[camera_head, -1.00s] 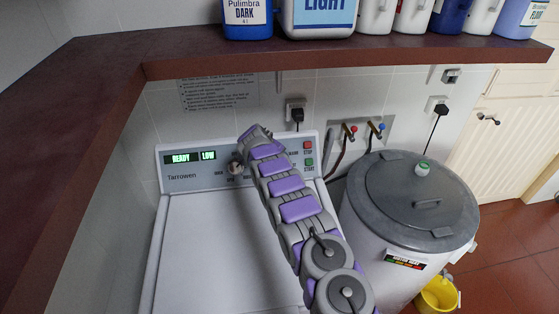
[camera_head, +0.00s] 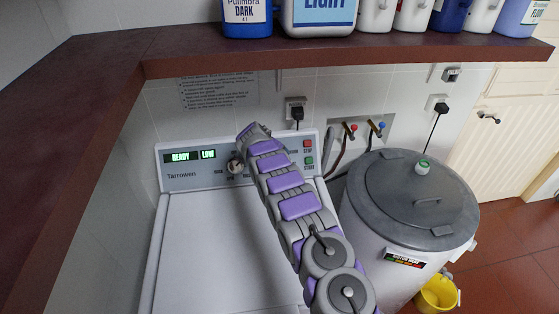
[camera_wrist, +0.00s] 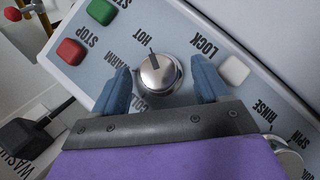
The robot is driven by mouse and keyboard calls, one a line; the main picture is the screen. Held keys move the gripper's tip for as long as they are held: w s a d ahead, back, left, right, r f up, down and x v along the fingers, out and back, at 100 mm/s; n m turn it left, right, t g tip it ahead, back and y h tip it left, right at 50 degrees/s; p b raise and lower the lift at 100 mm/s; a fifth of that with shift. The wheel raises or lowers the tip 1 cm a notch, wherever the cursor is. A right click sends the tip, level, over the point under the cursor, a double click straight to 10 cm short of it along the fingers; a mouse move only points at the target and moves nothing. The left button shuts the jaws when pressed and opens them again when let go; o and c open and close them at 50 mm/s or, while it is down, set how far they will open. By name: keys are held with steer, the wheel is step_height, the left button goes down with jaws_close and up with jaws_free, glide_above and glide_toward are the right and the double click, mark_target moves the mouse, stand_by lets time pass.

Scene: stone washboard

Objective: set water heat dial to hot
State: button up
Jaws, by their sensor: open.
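The water heat dial (camera_wrist: 158,74) is a round silver knob in the middle of the wrist view. Its dark pointer mark points up to the HOT label (camera_wrist: 144,34), with WARM and a partly covered COLD label further round to the left. My gripper (camera_wrist: 160,64) is open, its two blue fingers standing on either side of the dial with visible gaps. In the head view the dial is hidden behind my arm, which reaches the control panel (camera_head: 183,181) of the white washing machine (camera_head: 205,250).
Red STOP (camera_wrist: 70,51) and green START (camera_wrist: 102,12) buttons lie left of the dial, and a white LOCK button (camera_wrist: 234,70) lies right. Another knob (camera_wrist: 285,155) is at the lower right. A lidded grey tub (camera_head: 385,195) stands beside the machine, under a brown shelf (camera_head: 350,50).

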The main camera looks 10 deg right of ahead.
steer(key=v, duration=1.6)
steer(key=shift+r, duration=0.25)
steer(key=shift+s, duration=0.15)
steer(key=s+d+r+m+g+b, duration=0.1)
steer(key=s+d+r, duration=0.25)
steer(key=s, duration=0.45)
steer(key=s+d+r+m+g+y+b, duration=0.1)
steer(key=s+d+r+m, duration=0.2)
steer(key=s, duration=0.4)
steer(key=s+d+r+g+b, duration=0.1)
steer(key=s+d+r, duration=0.2)
steer(key=s+d, duration=0.35)
steer(key=s+a+f+m+g+y+b, duration=0.1)
steer(key=s+f, duration=0.1)
steer(key=s, duration=1)
steer(key=s+a+f+m+g+y+b, duration=0.1)
steer(key=s+a+f+y, duration=0.1)
steer(key=s, duration=1.1)
steer(key=s+a+f+m+g+y+b, duration=0.1)
steer(key=s+a+f, duration=0.1)
steer(key=s, duration=1.1)
steer(key=shift+s+f, duration=0.15)
steer(key=shift+f, duration=0.1)
steer(key=shift+a, duration=0.15)
